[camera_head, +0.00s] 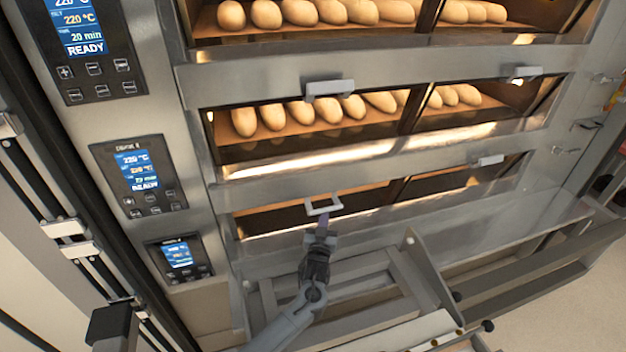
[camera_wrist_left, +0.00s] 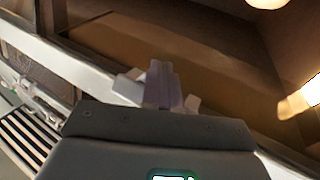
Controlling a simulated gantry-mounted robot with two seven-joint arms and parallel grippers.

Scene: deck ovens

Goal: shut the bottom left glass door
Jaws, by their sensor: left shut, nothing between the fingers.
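The bottom left glass door (camera_head: 270,222) is in the lowest oven deck, with dark brown glass. Its pale handle (camera_head: 323,206) sits lower than the deck's top edge, unlike the right door's handle (camera_head: 487,161), so the door looks tilted outward; how far, I cannot tell. My left gripper (camera_head: 322,226) is shut and empty, its fingertips at the handle from below. In the left wrist view, the shut purple fingers (camera_wrist_left: 161,84) cover the middle of the handle (camera_wrist_left: 128,86); contact is unclear. My right gripper is not in view.
Two upper decks hold several bread loaves (camera_head: 328,106) behind glass. Control panels (camera_head: 140,175) line the left side. A metal frame with rails (camera_head: 425,268) stands in front of the oven, right of my left arm.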

